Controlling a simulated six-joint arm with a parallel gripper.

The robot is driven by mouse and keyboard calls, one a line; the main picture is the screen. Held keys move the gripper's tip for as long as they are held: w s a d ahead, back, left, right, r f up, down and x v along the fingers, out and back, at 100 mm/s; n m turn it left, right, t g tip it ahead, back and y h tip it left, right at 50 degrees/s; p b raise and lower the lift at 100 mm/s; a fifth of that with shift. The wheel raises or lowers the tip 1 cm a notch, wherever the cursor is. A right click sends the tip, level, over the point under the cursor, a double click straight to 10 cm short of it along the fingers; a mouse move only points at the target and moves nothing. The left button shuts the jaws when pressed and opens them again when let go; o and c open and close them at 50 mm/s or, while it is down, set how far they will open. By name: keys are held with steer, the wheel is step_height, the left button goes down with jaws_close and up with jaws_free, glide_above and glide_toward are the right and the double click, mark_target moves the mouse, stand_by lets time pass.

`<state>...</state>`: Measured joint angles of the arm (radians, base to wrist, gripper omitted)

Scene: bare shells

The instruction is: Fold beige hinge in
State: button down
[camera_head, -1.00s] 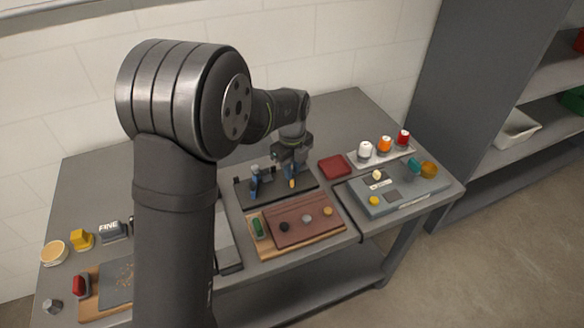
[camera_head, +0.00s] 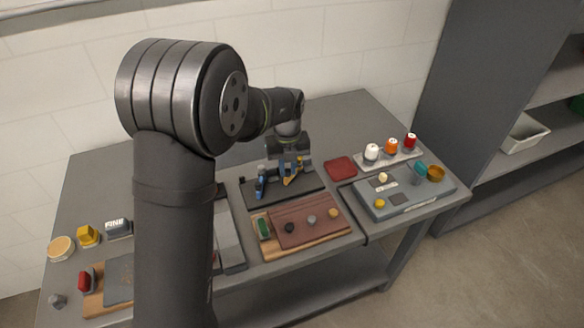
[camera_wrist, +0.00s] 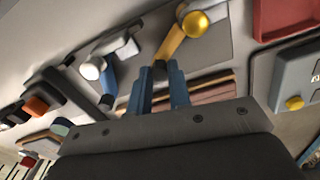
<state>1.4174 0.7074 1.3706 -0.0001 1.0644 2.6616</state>
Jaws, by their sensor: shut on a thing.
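The beige hinge (camera_wrist: 171,43) is a yellowish arm with a gold knob (camera_wrist: 195,24), on a dark base plate. In the head view the hinge (camera_head: 292,178) shows as a small slanted yellow piece on the black board (camera_head: 300,189). My gripper (camera_head: 291,170) is low over that board, with its blue fingers at the hinge. In the wrist view my gripper (camera_wrist: 160,82) has a finger on each side of the hinge's near end and is shut on it. The fingers partly hide the contact. A blue hinge (camera_wrist: 110,78) with a white knob stands to the left.
A brown panel (camera_head: 305,222) on a wooden board lies in front. A red square (camera_head: 340,168) and a grey control box (camera_head: 405,192) are to the right. White, orange and red knobs (camera_head: 391,147) stand behind the box. The table behind my gripper is clear.

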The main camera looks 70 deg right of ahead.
steer(key=shift+w+d+m, duration=0.2)
steer(key=shift+w+m, duration=0.35)
steer(key=shift+m, duration=0.45)
steer(key=shift+r, duration=0.1)
steer(key=c, duration=1.3)
jaws_free()
step_height(320, 180, up, 17)
steer(key=shift+r, duration=0.2)
